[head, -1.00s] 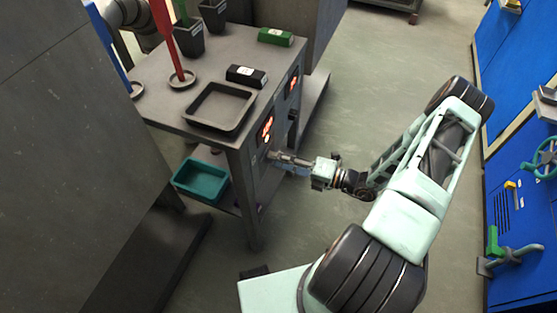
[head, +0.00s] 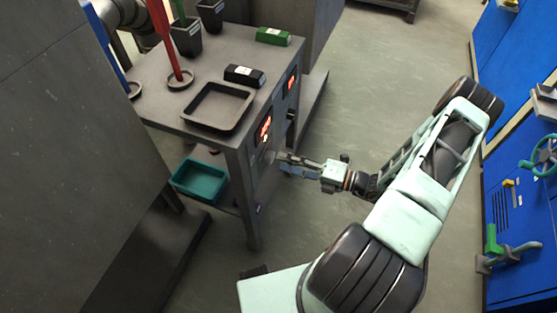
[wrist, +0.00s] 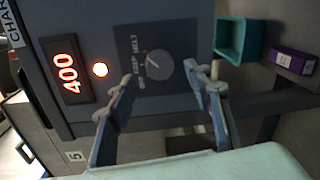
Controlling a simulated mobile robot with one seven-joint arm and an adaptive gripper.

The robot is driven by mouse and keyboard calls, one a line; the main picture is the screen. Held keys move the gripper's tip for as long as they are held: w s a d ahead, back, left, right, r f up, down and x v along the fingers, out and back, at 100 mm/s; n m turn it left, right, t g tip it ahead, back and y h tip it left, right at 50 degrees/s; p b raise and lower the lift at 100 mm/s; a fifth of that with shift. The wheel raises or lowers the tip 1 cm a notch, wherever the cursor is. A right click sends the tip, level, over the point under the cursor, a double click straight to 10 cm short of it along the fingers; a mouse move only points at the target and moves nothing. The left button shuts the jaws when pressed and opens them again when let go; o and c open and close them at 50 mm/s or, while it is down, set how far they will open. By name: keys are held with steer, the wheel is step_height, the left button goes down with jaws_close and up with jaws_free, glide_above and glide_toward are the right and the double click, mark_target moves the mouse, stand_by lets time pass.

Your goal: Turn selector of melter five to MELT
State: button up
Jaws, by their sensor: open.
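The selector (wrist: 159,66) is a round grey knob on a dark plate in the wrist view. Lettering beside it reads OFF, KEEP and MELT. A plate with a 5 (wrist: 75,156) is on the panel. My gripper (wrist: 164,80) is open, with one finger on each side of the knob in the picture and nothing between them. In the head view my gripper (head: 281,162) is in front of the bench's front panel; the knob cannot be made out there.
A red display reading 400 (wrist: 68,74) and a lit lamp (wrist: 100,69) are beside the knob. A teal bin (head: 200,180) sits on the lower shelf, a purple box (wrist: 294,61) near it. A black tray (head: 218,107) lies on the bench top. The floor to the right is open.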

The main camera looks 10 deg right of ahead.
steer(key=v, duration=0.8)
steer(key=shift+s+d, duration=0.2)
steer(key=shift+d, duration=0.05)
